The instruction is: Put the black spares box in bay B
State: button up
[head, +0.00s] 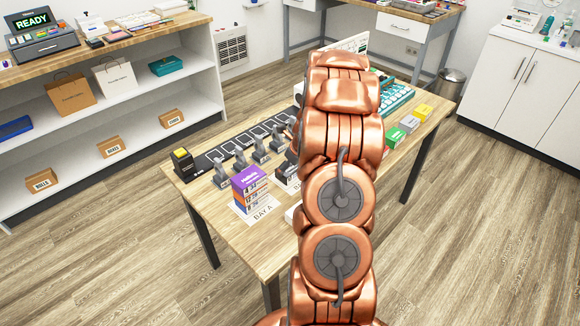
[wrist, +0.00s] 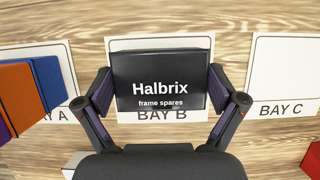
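The black spares box (wrist: 160,82), lettered "Halbrix frame spares", is in the middle of the wrist view. My gripper (wrist: 160,76) has one finger against each side of it and looks shut on it. The box is over the white bay B sheet (wrist: 125,44), whose edges show around it, with the "BAY B" label just below the box. I cannot tell whether the box rests on the sheet or is held a little above it. In the head view my own arm hides the gripper, the box and most of bay B.
Stacked purple, orange and blue boxes (head: 250,190) stand on bay A, and also show in the wrist view (wrist: 30,88). The bay C sheet (wrist: 285,75) looks empty. Several grey stands (head: 240,158) and green, grey and yellow boxes (head: 410,123) are on the table (head: 270,250).

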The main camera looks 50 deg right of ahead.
jog(key=shift+o, duration=0.2)
jog(key=shift+r, duration=0.1)
jog(key=b+v, duration=0.2)
jog(key=v, duration=1)
jog(key=s+a+r+n+g+y, duration=0.1)
jog(key=s+a+r+n, duration=0.1)
jog(key=a+n, duration=0.55)
jog(key=s+a+r+n+g, duration=0.15)
jog(key=a+n, duration=0.25)
jog(key=a, duration=0.6)
jog(key=s+a+r+n+y, duration=0.1)
jog(key=s+a+r+n, duration=0.1)
jog(key=a+n, duration=0.55)
jog(key=s+a+n+g+h, duration=0.1)
jog(key=s+a+n+g, duration=0.1)
jog(key=s+a+n, duration=0.4)
jog(key=s+a+r+n+g+h, duration=0.1)
jog(key=s+a+n, duration=0.5)
jog(key=s+n, duration=0.5)
jog(key=s, duration=0.3)
jog(key=shift+a+r+g, duration=0.2)
jog(key=shift+r+g, duration=0.15)
jog(key=shift+s, duration=0.1)
